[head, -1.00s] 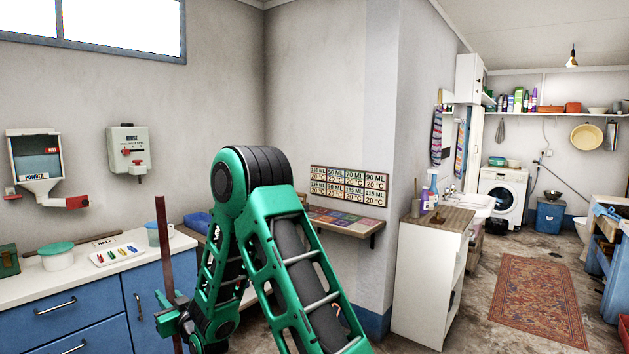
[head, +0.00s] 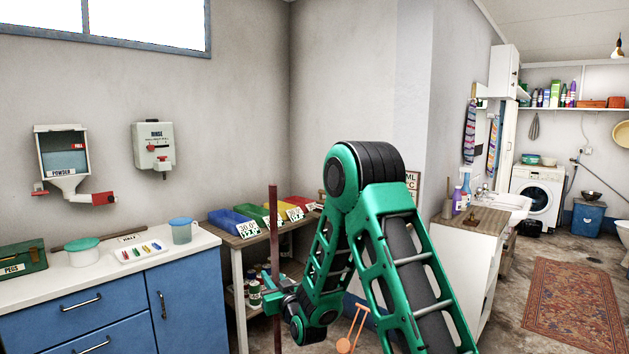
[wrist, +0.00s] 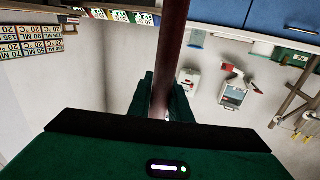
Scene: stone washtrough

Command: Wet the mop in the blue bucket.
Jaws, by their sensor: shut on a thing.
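My gripper (head: 272,300) is shut on a dark red-brown pole (head: 274,240), which stands near upright in front of the shelf unit. I take the pole for the mop's handle; its lower end and the mop head are out of view. In the wrist view the pole (wrist: 172,50) runs between the two dark green fingers of my gripper (wrist: 160,100). No bucket can be made out for sure; a blue box-like thing (head: 588,219) with a bowl on it stands at the far right.
A blue-fronted counter (head: 184,299) with a white top fills the left. A wooden shelf unit (head: 238,283) with several coloured bins stands behind the pole. A white cabinet (head: 459,262) stands right of my arm. Floor around the rug (head: 575,303) is open.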

